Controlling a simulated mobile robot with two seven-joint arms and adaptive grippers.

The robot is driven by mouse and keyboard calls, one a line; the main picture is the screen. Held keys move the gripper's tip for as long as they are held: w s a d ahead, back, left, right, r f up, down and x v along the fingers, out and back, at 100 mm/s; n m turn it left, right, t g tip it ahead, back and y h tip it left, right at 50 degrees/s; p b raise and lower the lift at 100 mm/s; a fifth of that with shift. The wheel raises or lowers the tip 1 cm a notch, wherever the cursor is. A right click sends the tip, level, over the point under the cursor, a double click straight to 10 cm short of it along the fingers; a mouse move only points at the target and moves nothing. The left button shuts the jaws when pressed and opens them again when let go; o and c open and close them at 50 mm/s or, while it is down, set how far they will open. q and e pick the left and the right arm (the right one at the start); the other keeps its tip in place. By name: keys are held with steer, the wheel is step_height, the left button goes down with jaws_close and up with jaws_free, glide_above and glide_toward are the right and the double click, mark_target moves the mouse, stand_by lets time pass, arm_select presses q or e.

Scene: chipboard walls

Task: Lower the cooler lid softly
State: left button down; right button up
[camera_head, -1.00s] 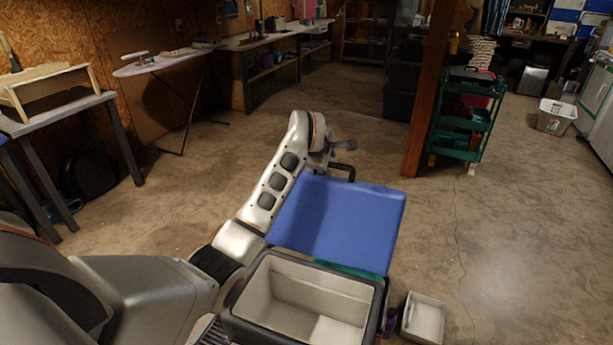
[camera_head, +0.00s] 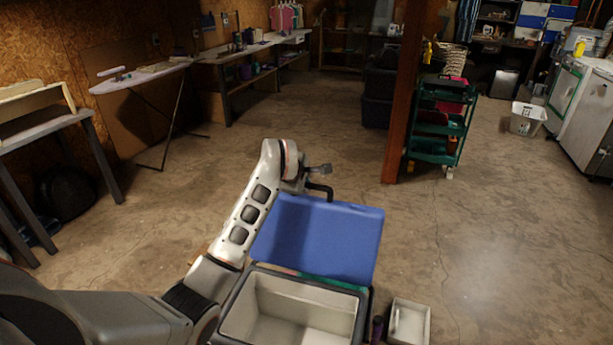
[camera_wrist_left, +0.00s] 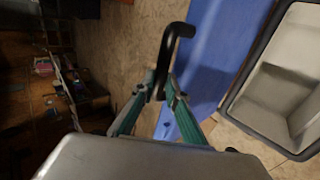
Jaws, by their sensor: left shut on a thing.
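The cooler (camera_head: 364,314) stands open at the bottom of the head view, with a pale, empty-looking inside. Its blue lid (camera_head: 320,236) is hinged back, tilted away beyond the far rim. A black bar handle (camera_head: 326,189) sticks out from the lid's far edge. My left gripper (camera_head: 314,172) is at that handle. In the left wrist view, the left gripper's green-sided fingers (camera_wrist_left: 160,88) are closed on the handle (camera_wrist_left: 168,52), with the lid (camera_wrist_left: 218,58) and cooler (camera_wrist_left: 262,62) to the right. My right gripper is not in view.
A small pale bin (camera_head: 409,322) and a dark purple bottle-like object (camera_head: 377,329) stand right of the cooler. A wooden post (camera_head: 402,110) and a green cart (camera_head: 438,125) stand beyond the lid.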

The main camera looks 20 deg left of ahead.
arm_select(q)
steer(key=shift+s+r+p, duration=0.15)
steer(key=shift+s+p, duration=0.25)
steer(key=shift+s, duration=0.3)
steer(key=shift+s+d, duration=0.1)
steer(key=shift+s, duration=0.15)
steer(key=shift+s+d+p, duration=0.2)
steer(key=shift+s+p, duration=0.1)
steer(key=shift+s, duration=1.05)
steer(key=shift+s+d+p, duration=0.15)
steer(key=shift+s+p, duration=0.1)
steer(key=shift+s, duration=1.05)
steer(key=shift+s+d+f, duration=0.15)
steer(key=shift+s, duration=1.2)
steer(key=shift+s+d+f, duration=0.15)
steer(key=shift+s, duration=1.2)
